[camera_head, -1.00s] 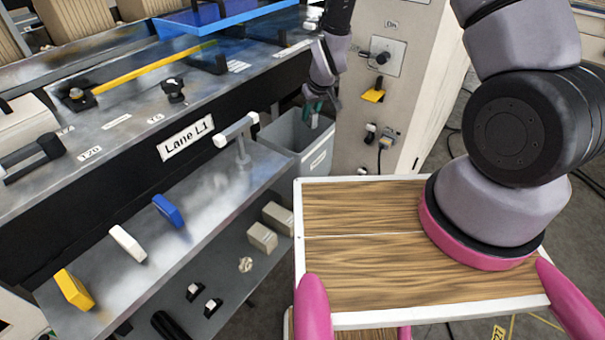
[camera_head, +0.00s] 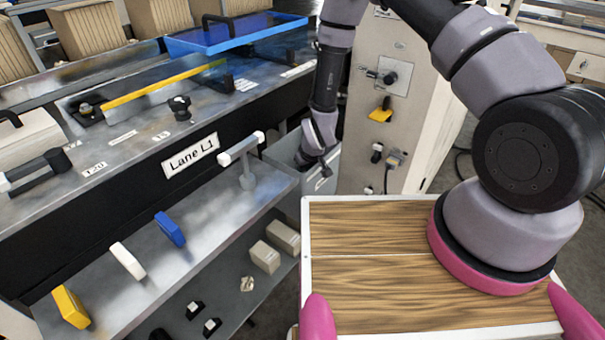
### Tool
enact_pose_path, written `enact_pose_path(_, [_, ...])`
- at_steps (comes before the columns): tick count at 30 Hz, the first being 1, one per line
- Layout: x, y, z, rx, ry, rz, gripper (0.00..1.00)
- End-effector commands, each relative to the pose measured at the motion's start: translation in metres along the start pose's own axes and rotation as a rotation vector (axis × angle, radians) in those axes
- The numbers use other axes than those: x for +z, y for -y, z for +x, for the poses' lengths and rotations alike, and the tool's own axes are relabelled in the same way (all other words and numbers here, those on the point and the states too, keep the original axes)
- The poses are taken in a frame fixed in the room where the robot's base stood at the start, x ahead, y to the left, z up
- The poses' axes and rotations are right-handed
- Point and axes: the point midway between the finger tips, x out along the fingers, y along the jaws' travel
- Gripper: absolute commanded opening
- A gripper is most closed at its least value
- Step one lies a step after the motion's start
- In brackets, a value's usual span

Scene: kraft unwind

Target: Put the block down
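My gripper (camera_head: 306,160) hangs at the mouth of a grey bin (camera_head: 326,178), right of the lane bench. Its fingertips are small and dark here, and I cannot tell whether they are open or hold a block. On the bench's upper shelf (camera_head: 205,205) stand a yellow block (camera_head: 70,306), a white block (camera_head: 127,262) and a blue block (camera_head: 169,229), all apart from my gripper. Two beige blocks (camera_head: 265,256) (camera_head: 284,237) sit on the lower shelf.
A T-shaped white-topped handle (camera_head: 243,150) rises from the shelf's right end, left of the gripper. The bench front bears a "Lane L1" label (camera_head: 190,155). A pale cabinet (camera_head: 375,130) with a switch and a yellow lever (camera_head: 380,110) stands behind the bin.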

Motion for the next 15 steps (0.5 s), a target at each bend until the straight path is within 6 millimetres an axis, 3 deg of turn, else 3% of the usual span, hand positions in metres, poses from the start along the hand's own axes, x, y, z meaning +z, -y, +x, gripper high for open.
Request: enact_pose_path(15, [0.0034,0.0002,0.0076,0.0,0.001,-0.001,0.0])
